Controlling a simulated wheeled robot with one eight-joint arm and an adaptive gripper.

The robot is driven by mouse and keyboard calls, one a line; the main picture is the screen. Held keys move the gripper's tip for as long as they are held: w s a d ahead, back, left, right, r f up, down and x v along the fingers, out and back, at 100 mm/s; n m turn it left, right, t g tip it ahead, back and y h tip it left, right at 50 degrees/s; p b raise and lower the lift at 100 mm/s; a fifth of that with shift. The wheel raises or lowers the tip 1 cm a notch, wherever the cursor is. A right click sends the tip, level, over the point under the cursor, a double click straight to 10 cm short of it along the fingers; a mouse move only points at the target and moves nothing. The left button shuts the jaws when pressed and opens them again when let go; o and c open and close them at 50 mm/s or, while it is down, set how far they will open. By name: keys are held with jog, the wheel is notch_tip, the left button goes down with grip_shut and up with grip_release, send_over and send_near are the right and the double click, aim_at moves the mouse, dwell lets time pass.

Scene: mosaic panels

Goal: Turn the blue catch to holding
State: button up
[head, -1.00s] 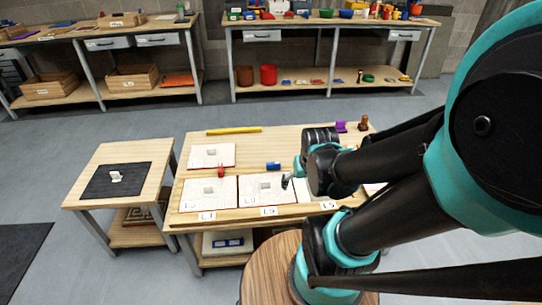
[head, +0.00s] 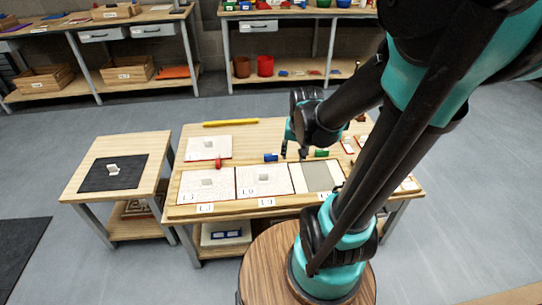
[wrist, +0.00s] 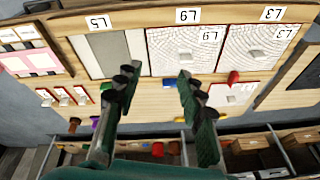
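The blue catch (head: 271,157) is a small blue block at the back edge of the middle white panel (head: 263,181), labelled L9. In the wrist view the blue catch (wrist: 169,82) shows between my two fingers, nearer the right one. My gripper (head: 294,153) is just right of the catch in the head view, pointing down, with its fingers apart and nothing between them. The gripper (wrist: 155,75) looks open in the wrist view too. I cannot tell its exact height above the table, and no contact with the catch shows.
A red catch (head: 218,163) stands to the left and a green one (head: 321,153) to the right. A grey-beige panel (head: 318,177) lies right of the middle panel. A yellow bar (head: 230,123) lies at the back. A side table (head: 150,150) stands left.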

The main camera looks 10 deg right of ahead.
jog(key=w+m, duration=0.4)
jog(key=w, duration=0.5)
jog(key=m+g, duration=0.3)
jog(key=m, duration=0.8)
send_over(271, 154)
notch_tip(271, 154, down, 10)
notch_tip(271, 154, down, 17)
jog(key=shift+s+r, duration=0.1)
jog(key=shift+r, duration=0.1)
jog(key=shift+c, duration=0.2)
grip_shut()
